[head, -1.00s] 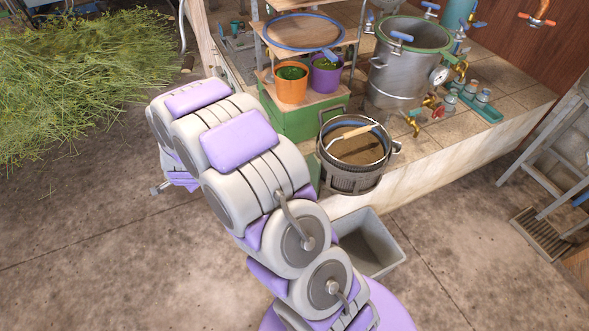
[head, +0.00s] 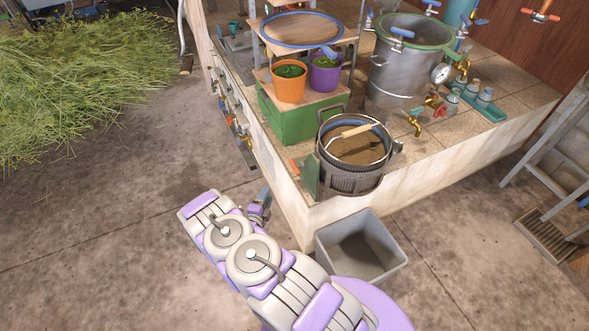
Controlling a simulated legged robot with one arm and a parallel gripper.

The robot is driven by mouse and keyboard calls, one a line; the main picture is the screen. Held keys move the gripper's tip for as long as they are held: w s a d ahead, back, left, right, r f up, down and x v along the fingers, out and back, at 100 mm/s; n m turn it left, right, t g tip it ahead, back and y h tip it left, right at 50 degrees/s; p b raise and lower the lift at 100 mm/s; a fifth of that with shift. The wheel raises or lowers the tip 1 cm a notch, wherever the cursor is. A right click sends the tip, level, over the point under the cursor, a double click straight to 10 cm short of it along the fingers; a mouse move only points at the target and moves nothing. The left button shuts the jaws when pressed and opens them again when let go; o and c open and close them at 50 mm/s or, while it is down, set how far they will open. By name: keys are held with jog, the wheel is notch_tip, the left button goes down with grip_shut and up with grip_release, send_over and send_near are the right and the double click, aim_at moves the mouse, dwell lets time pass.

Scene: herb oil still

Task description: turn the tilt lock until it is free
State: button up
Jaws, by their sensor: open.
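A dark pot-like vessel (head: 352,180) with a blue-lined rim and a bail handle with a wooden grip sits at the near corner of the tiled counter. Beside it on the left is a green plate (head: 311,175). A small orange handle (head: 295,166) shows at that plate; it may be the tilt lock, but its shape is too small to tell. My gripper (head: 266,196) is low in front of the counter's side wall, below and left of the orange handle and apart from it. It is open and appears empty; its fingers are small and partly hidden by my arm.
A grey bin (head: 360,246) stands on the floor below the vessel. Taps and valves (head: 238,128) line the counter's left side. A green box (head: 290,117) carries orange and purple pots. A steel still (head: 405,68) stands behind. The floor at left is clear up to the herb heap.

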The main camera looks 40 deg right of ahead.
aim_at(295, 168)
jog(key=s+d+t+h, duration=0.1)
jog(key=s+d+h, duration=0.2)
jog(key=s, duration=0.2)
jog(key=b+x, duration=0.1)
jog(key=x, duration=0.4)
jog(key=b+x, duration=0.1)
jog(key=x, duration=0.5)
jog(key=b+x, duration=0.1)
jog(key=x, duration=0.4)
jog(key=shift+w+d+f+b, duration=0.3)
jog(key=shift+w+f+b, duration=0.05)
grip_shut()
